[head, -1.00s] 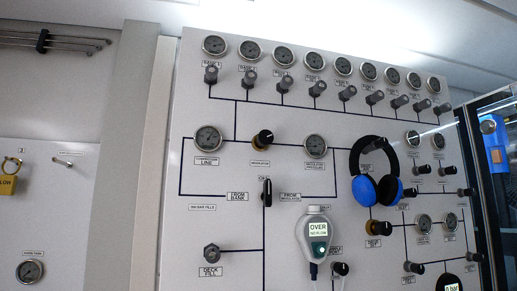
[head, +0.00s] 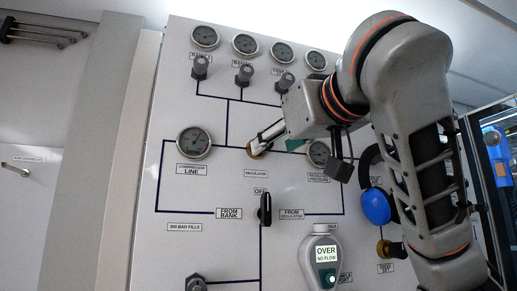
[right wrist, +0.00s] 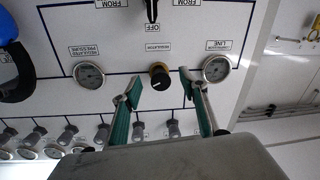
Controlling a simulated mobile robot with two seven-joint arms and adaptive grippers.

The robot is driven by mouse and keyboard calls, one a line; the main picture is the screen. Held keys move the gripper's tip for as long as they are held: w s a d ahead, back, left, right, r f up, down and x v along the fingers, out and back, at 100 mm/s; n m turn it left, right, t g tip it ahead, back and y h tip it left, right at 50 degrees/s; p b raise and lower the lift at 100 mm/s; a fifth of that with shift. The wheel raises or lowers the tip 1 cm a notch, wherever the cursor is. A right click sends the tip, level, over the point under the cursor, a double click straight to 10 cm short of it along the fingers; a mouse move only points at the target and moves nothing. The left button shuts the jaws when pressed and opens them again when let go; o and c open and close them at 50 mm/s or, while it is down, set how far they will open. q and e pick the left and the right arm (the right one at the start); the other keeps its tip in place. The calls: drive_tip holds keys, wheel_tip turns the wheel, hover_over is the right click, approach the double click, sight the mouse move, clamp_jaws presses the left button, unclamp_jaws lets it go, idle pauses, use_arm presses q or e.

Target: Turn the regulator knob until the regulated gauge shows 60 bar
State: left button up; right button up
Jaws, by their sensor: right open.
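The regulator knob (right wrist: 160,76) is black with a brass collar on the grey panel. In the head view my gripper covers most of it, and its brass base (head: 257,153) shows. My right gripper (right wrist: 160,86) is open, its two fingers with green pads spread to either side of the knob. I cannot tell if they touch it. It also shows in the head view (head: 270,146). The regulated pressure gauge (right wrist: 89,74) is round; its reading is too small to tell. In the head view this gauge (head: 318,153) is partly covered by my right arm. My left gripper is not in view.
The line gauge (head: 194,142) is left of the knob. The black selector lever (head: 265,209) is below, near a grey handheld meter (head: 322,255) reading "OVER NO FLOW". Blue-black ear defenders (head: 376,206) hang to the right, partly behind my arm. Gauges and valves line the top.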

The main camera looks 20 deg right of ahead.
drive_tip(key=w+p, duration=0.1)
drive_tip(key=w, duration=0.1)
drive_tip(key=w+r+p, duration=0.1)
drive_tip(key=w, duration=0.1)
drive_tip(key=w+p, duration=0.1)
drive_tip(key=w, duration=0.1)
drive_tip(key=shift+w+a+r, duration=0.25)
drive_tip(key=shift+a+r, duration=0.15)
